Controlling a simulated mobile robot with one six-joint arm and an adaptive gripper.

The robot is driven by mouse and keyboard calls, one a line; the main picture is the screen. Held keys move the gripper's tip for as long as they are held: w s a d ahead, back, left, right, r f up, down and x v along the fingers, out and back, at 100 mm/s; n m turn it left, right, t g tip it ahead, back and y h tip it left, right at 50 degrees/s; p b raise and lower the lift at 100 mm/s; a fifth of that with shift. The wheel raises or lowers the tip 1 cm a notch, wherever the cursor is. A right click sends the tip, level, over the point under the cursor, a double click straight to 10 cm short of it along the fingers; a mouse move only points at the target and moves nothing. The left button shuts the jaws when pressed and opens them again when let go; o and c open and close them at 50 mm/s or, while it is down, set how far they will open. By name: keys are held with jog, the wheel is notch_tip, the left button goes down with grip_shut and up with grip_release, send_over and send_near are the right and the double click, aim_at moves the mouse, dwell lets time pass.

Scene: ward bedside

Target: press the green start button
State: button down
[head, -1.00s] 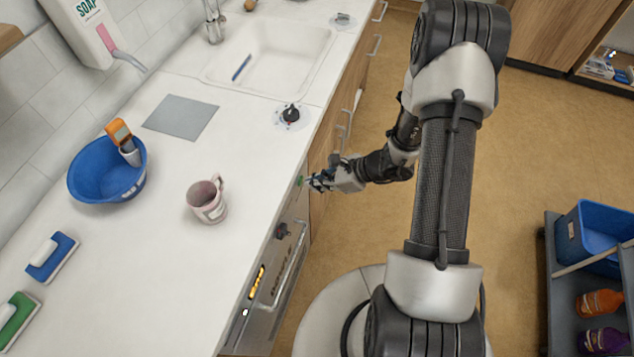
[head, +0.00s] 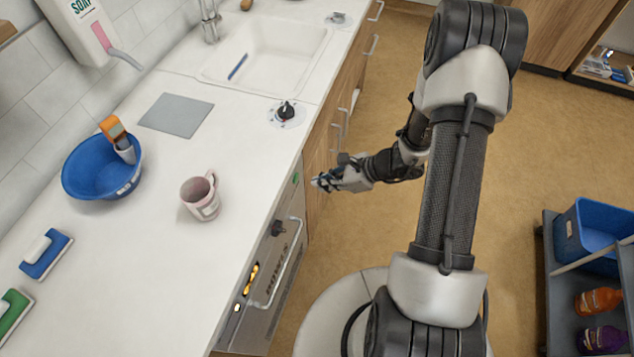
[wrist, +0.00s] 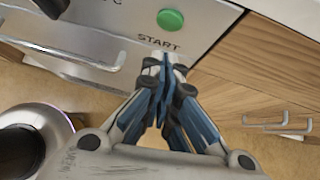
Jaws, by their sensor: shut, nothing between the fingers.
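The green start button (head: 295,178) sits on the front panel of the built-in appliance (head: 262,300), near its top right corner. In the wrist view the button (wrist: 171,20) is round, with the word START printed below it. My gripper (head: 317,182) is shut and empty. It is just to the right of the panel in the head view, with a visible gap to the button. In the wrist view the closed fingertips (wrist: 166,62) point toward the panel below the START label. The button is fully visible there, not covered by the fingers.
The appliance has a black knob (head: 278,229), a bar handle (head: 287,265) and a lit amber display (head: 251,278). The counter above holds a pink mug (head: 201,198) and a blue bowl (head: 88,170). A trolley (head: 560,290) stands at the right.

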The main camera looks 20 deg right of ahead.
jog(key=p+v, duration=0.2)
jog(key=v, duration=0.7)
jog(key=shift+r+p, duration=0.25)
jog(key=shift+p, duration=0.15)
jog(key=shift+d, duration=0.1)
jog(key=shift+w+r, duration=0.1)
jog(key=s+a+r+n+g+h, duration=0.1)
jog(key=s+a+r+n+g, duration=0.2)
jog(key=r+n, duration=0.45)
jog(key=s+a+r+n+h, duration=0.25)
jog(key=a+r+n, duration=0.3)
jog(key=r, duration=0.55)
jog(key=s+r+n+t+h, duration=0.2)
jog(key=s+r+n+h, duration=0.3)
jog(key=s+r+n, duration=0.5)
jog(key=shift+s+d+r+n+t, duration=0.25)
jog(key=shift+s+n+t, duration=0.2)
jog(key=shift+s, duration=0.55)
jog(key=shift+a, duration=0.1)
